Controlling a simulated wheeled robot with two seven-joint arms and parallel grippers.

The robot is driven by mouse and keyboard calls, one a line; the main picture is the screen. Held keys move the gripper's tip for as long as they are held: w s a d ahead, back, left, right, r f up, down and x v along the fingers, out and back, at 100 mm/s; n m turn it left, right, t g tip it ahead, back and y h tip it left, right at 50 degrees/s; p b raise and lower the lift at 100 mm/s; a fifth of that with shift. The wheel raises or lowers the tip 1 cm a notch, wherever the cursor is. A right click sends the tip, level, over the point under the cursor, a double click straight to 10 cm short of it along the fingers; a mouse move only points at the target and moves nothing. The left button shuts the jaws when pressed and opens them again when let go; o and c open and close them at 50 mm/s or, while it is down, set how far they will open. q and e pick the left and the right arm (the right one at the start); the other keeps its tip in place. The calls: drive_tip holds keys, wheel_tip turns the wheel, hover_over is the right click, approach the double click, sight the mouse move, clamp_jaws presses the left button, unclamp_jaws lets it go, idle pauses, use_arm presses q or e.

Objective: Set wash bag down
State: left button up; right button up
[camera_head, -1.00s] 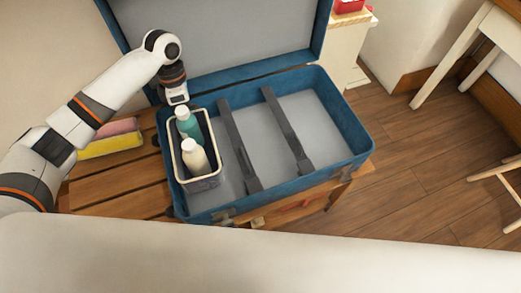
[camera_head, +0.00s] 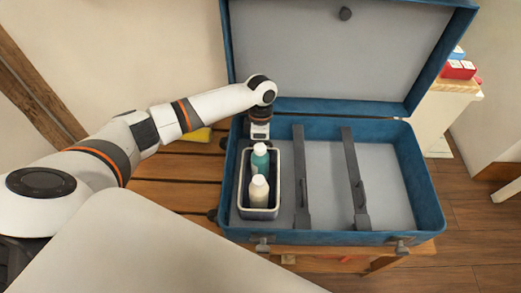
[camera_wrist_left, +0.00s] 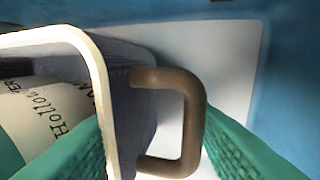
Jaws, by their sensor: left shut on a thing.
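The wash bag (camera_head: 261,213) is an open dark container with a cream rim, holding a teal bottle and a white bottle. It is upright inside the left end of the open blue suitcase (camera_head: 330,238), beside the left strap. My left gripper (camera_head: 259,142) is at the bag's far end, shut on its brown handle (camera_wrist_left: 192,115). In the left wrist view the handle lies between the green fingers, and the bag's rim and a bottle label show. I cannot tell whether the bag's base touches the suitcase floor. My right gripper is not in view.
Two dark straps, left (camera_head: 301,180) and right (camera_head: 355,180), cross the suitcase; its right part is empty. The lid (camera_head: 340,55) stands open behind. The suitcase rests on a slatted wooden bench (camera_head: 175,168) with a yellow item (camera_head: 200,135) on it.

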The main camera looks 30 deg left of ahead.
use_arm(q)
drive_tip(key=shift+f, duration=0.65)
drive_tip(key=o, duration=1.2)
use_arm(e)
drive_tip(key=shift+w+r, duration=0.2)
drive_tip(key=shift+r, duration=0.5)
use_arm(q)
drive_tip(key=shift+w+r, duration=0.1)
drive_tip(key=shift+r, duration=0.2)
drive_tip(key=p+v, duration=0.2)
drive_tip(key=v, duration=0.9)
drive_tip(key=shift+r+p, duration=0.15)
drive_tip(key=shift+p, duration=0.25)
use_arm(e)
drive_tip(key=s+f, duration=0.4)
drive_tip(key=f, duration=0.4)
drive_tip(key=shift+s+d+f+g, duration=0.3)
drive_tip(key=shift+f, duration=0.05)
